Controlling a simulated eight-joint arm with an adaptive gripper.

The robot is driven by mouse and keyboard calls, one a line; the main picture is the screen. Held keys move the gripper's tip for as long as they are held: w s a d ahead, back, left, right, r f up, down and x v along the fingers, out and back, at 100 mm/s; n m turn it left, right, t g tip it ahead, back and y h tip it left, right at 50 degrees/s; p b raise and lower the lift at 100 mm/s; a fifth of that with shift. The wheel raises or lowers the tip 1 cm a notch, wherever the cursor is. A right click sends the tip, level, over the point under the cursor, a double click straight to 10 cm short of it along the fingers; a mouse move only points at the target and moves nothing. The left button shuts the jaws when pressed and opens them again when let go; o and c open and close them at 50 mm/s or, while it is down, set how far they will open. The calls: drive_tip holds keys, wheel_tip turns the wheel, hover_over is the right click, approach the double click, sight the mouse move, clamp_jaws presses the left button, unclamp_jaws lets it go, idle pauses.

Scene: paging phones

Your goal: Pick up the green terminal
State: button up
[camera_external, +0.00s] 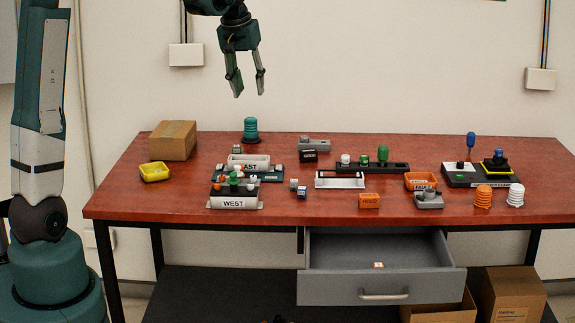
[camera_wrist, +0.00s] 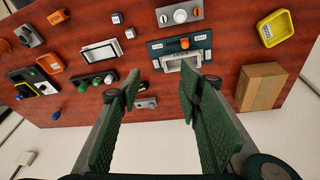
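A tall green terminal (camera_external: 382,154) stands upright on a black strip (camera_external: 400,168) right of the table's middle. In the wrist view a green terminal (camera_wrist: 83,87) shows left of my fingers, at the end of the strip. A smaller green knob (camera_external: 363,159) is on the same strip, beside a white one. Other small green pieces sit on the WEST rack (camera_external: 233,203); I cannot tell for certain which green piece the task names. My gripper (camera_external: 249,93) is open and empty, high above the table's back left part. Its spread fingers (camera_wrist: 160,85) also show in the wrist view.
A teal ribbed stack (camera_external: 251,130) stands below my gripper, near the EAST board (camera_external: 268,174). A cardboard box (camera_external: 172,140) and yellow bin (camera_external: 155,171) are at left. A blue post (camera_external: 471,143) stands at right. The grey drawer (camera_external: 380,285) is open at the front.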

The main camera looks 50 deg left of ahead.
drive_tip(key=w+a+f+n+g+p, duration=0.2)
drive_tip(key=w+a+f, duration=0.7)
drive_tip(key=w+a, duration=0.4)
drive_tip(key=n+g+p, duration=0.1)
drive_tip(key=n+p, duration=0.1)
drive_tip(key=n, duration=0.1)
hover_over(237, 147)
drive_tip(key=shift+h, duration=0.4)
wheel_tip(237, 147, down, 14)
drive_tip(key=shift+d+r, duration=0.1)
drive_tip(key=shift+r, duration=0.1)
drive_tip(key=shift+f, duration=0.1)
drive_tip(key=shift+f, duration=1.2)
drive_tip(key=shift+f, duration=0.1)
drive_tip(key=shift+a+f, duration=0.15)
drive_tip(key=shift+f, duration=1.1)
drive_tip(key=shift+a+f, duration=0.1)
drive_tip(key=shift+f, duration=1.15)
